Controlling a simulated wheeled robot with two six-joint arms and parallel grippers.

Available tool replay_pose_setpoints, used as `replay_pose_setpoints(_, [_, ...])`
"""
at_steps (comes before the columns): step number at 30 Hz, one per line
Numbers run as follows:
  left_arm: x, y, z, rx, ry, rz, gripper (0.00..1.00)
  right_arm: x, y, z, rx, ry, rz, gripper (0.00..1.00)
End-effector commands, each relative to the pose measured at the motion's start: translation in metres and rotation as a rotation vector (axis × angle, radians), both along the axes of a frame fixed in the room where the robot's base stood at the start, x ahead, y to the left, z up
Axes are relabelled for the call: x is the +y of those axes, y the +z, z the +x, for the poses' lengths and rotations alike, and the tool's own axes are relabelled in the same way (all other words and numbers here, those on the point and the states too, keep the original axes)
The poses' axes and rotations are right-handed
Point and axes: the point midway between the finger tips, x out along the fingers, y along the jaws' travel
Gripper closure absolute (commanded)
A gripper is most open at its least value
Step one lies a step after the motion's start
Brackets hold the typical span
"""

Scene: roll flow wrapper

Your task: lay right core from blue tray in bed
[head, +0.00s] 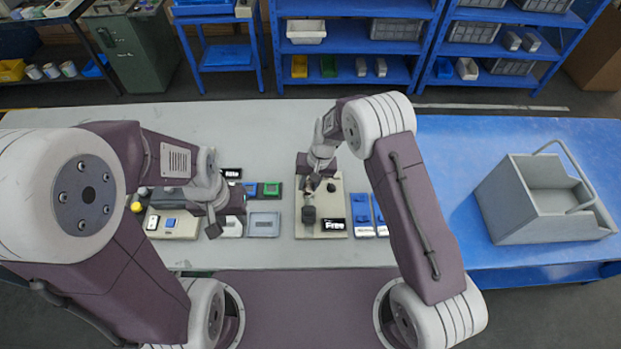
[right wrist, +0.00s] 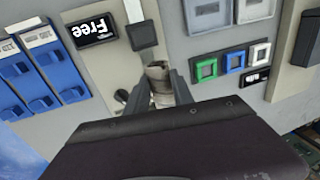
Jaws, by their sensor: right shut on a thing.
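My right gripper (head: 310,190) is over the beige plate (head: 336,207), which carries a "Free" label and dark fittings. In the right wrist view my right gripper (right wrist: 159,92) is shut on a small grey round core (right wrist: 158,72), held between its fingers. Whether the core touches the plate cannot be told. Two blue trays (head: 362,205) lie just right of the plate; they also show at the left of the right wrist view (right wrist: 48,62). I cannot make out a core in them. My left gripper (head: 213,225) is low over the table at left; its opening is unclear.
Left of the plate are a grey tray (head: 263,225), a green button block (head: 271,189), a blue one and a beige panel (head: 172,224). A grey open carrier (head: 540,195) stands on the blue table at right. Blue table (head: 450,150) left of the carrier is clear.

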Motion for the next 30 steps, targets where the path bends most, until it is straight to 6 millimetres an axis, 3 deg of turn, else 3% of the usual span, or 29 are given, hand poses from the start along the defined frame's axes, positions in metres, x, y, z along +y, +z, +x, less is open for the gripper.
replay_pose_setpoints(8, [0.000, -0.015, 0.000, 0.000, 0.000, 0.000, 0.64, 0.000, -0.018, 0.000, 0.001, -0.001, 0.000, 1.00])
replay_pose_setpoints(19, [0.000, -0.048, 0.000, 0.000, 0.000, 0.000, 0.64, 0.000, -0.062, 0.000, 0.001, -0.001, 0.000, 1.00])
replay_pose_setpoints(30, [0.000, -0.051, 0.000, 0.000, 0.000, 0.000, 0.64, -0.001, -0.066, 0.001, 0.000, -0.001, 0.000, 1.00])
